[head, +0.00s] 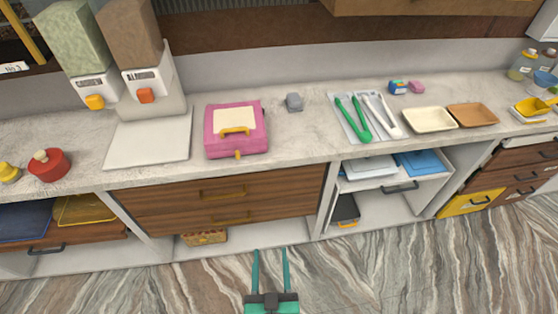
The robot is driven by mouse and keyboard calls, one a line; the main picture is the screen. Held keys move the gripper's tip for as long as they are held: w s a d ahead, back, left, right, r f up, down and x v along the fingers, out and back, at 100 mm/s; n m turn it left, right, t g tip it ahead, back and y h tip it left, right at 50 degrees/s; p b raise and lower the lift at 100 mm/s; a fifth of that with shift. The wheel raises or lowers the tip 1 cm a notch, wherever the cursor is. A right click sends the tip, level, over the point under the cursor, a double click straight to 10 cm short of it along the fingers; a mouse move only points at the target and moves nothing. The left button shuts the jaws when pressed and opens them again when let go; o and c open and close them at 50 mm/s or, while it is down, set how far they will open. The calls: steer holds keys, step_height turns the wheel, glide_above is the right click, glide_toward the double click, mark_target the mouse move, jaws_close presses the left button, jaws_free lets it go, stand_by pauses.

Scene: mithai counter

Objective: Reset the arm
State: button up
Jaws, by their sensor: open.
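My gripper (270,254) shows at the bottom middle of the head view, with two long teal fingers standing apart. It is open and nothing is between the fingers. It is in front of the counter, seen against the striped floor and below the wooden drawers (218,200). It appears apart from the counter and its objects. The rest of my arm is out of view.
The counter (300,134) holds a pink box (214,137), green tongs (352,120), a cream tray (430,119), a brown tray (473,115) and a red pot (48,165). Two dispensers (146,80) stand behind a white board (148,146). An open shelf (380,215) is right of the drawers. The floor (400,270) is clear.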

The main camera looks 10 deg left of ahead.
steer(key=shift+s, duration=0.1)
steer(key=s+d+m+h, duration=0.1)
steer(key=s+d, duration=0.1)
steer(key=s, duration=0.7)
steer(key=s+d+r+m+g+h, duration=0.1)
steer(key=s+d, duration=0.2)
steer(key=s, duration=0.6)
steer(key=shift+d+r+h, duration=0.2)
steer(key=shift+d+h, duration=0.1)
steer(key=shift+d, duration=0.05)
